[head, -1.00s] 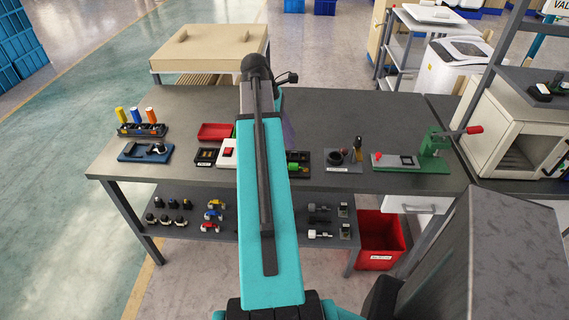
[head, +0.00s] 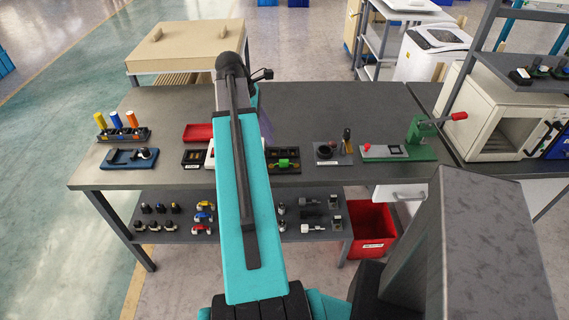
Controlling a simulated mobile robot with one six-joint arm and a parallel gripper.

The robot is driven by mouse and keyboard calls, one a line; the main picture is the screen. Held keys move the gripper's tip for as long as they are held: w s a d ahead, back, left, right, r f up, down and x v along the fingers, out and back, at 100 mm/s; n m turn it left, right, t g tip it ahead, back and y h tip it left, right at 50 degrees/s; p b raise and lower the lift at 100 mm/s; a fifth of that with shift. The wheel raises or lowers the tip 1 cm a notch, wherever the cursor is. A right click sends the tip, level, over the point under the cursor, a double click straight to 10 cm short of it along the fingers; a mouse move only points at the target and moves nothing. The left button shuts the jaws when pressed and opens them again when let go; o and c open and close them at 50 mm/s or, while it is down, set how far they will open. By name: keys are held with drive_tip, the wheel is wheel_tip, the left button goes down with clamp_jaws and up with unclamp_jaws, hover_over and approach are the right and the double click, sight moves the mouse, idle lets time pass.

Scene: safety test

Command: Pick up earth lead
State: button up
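I cannot tell for sure which thing is the earth lead. A small green piece (head: 284,163) lies on a black holder (head: 284,170) on the grey workbench (head: 200,110), just right of my arm; it is too small to name. Several upright spools or handles, yellow (head: 99,119), blue (head: 116,119) and orange (head: 132,119), stand in a dark rack at the bench's left. My turquoise arm reaches over the bench's middle and covers part of it. My gripper is not in view, hidden behind the arm.
A red tray (head: 198,132), a blue fixture (head: 130,158) and a green lever press (head: 421,140) stand on the bench. A lower shelf (head: 180,236) holds several small parts. A red bin (head: 372,231) stands below at right. The bench's back half is mostly clear.

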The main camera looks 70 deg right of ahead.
drive_tip(key=p, duration=0.1)
hover_over(284, 160)
drive_tip(key=w+a, duration=0.1)
drive_tip(key=w, duration=0.1)
drive_tip(key=shift+f, duration=3.5)
drive_tip(key=shift+f, duration=0.15)
drive_tip(key=shift+w+p+x, duration=0.2)
drive_tip(key=shift+p+x, duration=0.9)
drive_tip(key=shift+x, duration=1.35)
drive_tip(key=shift+c, duration=0.4)
clamp_jaws()
